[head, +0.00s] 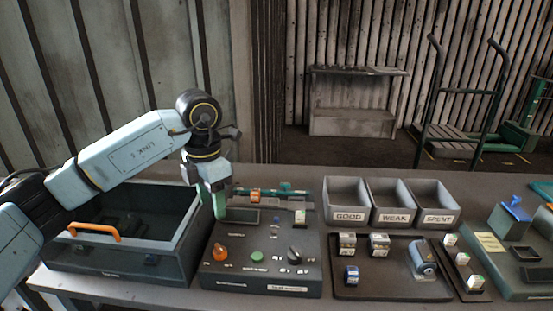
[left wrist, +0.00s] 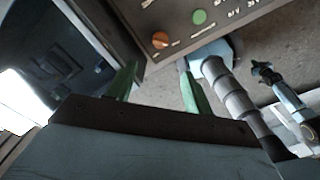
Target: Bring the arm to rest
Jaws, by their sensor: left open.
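My left arm comes in from the left in the head view, bent at a dark elbow-like joint. My left gripper (head: 220,200) points down near the left side of the control box (head: 262,279), by the gap to the dark bin (head: 120,265). Its green fingers are spread apart with nothing between them in the left wrist view (left wrist: 157,72). From the head view I cannot tell whether the fingers touch the box. My right gripper does not show.
The bin has an orange handle (head: 95,230). The control box carries an orange knob (head: 220,252) and a green button (head: 257,256). Bins marked GOOD (head: 349,216), WEAK (head: 395,218) and SPENT (head: 438,219) stand behind a dark tray (head: 385,290) of small blocks.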

